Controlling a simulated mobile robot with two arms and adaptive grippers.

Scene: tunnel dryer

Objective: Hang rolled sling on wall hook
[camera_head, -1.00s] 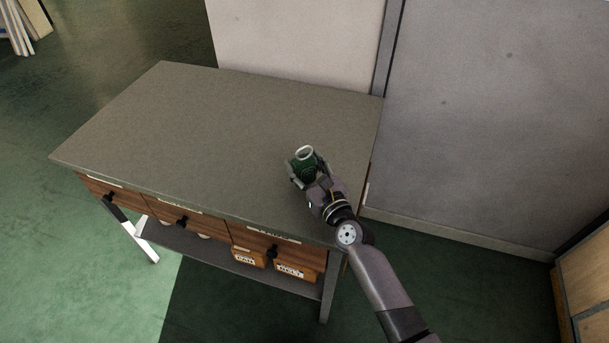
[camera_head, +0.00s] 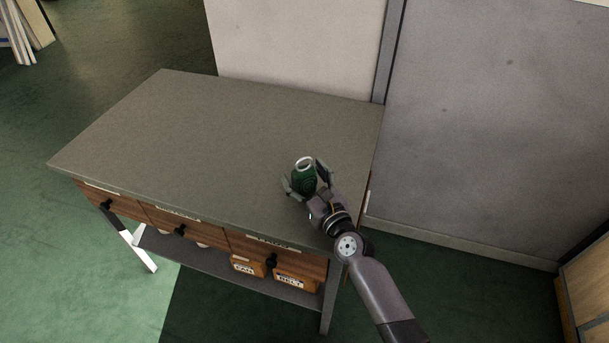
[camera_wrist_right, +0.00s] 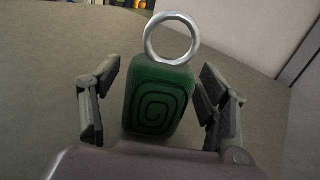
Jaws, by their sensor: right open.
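The rolled sling (camera_head: 304,180) is a dark green roll with a spiral on its face and a metal ring at its top end. It is on the grey table top, near the right front part. My right gripper (camera_head: 305,181) is open, with one finger on each side of the roll. In the right wrist view the sling (camera_wrist_right: 158,98) is between the spread fingers (camera_wrist_right: 153,100), with a visible gap on both sides. The ring points away from the palm. No wall hook shows. My left gripper is not in view.
The workbench (camera_head: 200,130) has a bare top otherwise. Its front has drawers with black knobs, and labelled orange bins (camera_head: 296,281) stand on the shelf below. A pale panel (camera_head: 297,45) and a grey wall (camera_head: 490,120) stand behind and to the right.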

